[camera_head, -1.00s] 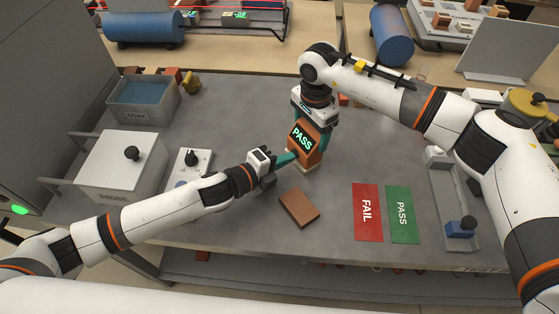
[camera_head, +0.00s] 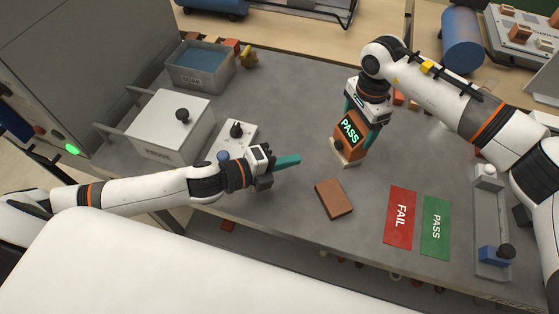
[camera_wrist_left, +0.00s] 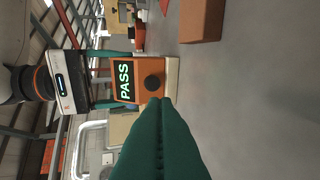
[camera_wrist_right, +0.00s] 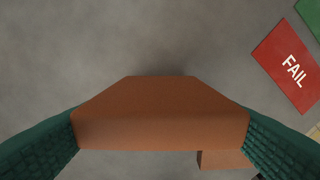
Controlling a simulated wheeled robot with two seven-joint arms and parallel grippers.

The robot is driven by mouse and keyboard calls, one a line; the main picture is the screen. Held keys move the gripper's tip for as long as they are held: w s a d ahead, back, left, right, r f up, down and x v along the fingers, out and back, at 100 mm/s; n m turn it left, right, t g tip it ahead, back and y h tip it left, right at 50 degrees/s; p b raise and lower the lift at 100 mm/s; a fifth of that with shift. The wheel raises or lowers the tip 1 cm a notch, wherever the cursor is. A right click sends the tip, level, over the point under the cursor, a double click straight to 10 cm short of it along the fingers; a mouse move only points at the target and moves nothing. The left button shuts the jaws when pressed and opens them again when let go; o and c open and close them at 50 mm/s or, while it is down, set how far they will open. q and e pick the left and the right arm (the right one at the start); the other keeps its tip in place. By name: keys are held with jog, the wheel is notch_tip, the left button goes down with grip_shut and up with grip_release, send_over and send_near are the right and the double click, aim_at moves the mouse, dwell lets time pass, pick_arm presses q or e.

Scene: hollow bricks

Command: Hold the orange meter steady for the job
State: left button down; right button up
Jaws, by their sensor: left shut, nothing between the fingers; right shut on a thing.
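The orange meter (camera_head: 347,140) stands upright on the grey table, its lit screen reading PASS. Its pale base and dark round knob show in the left wrist view (camera_wrist_left: 133,95). My right gripper (camera_head: 359,124) comes down from above and is shut on the meter's sides. In the right wrist view the meter's orange top (camera_wrist_right: 160,115) sits between both green fingers. My left gripper (camera_head: 298,160) is shut and empty, left of the meter and apart from it. Its closed fingers (camera_wrist_left: 163,110) point towards the meter's knob side.
A loose brick (camera_head: 334,198) lies in front of the meter. A red FAIL mat (camera_head: 400,217) and a green PASS mat (camera_head: 435,228) lie to the right. A white lidded box (camera_head: 170,125), a SOAK bin (camera_head: 200,68) and a knobbed panel (camera_head: 230,140) stand left.

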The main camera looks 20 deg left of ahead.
pick_arm(q)
jog(key=shift+v, duration=1.3)
pick_arm(e)
jog(key=shift+f, duration=0.15)
jog(key=shift+d, duration=0.1)
pick_arm(q)
jog(key=shift+w, duration=0.1)
pick_arm(e)
jog(key=o, duration=0.9)
notch_tip(320, 180, up, 12)
jog(key=shift+w, duration=0.1)
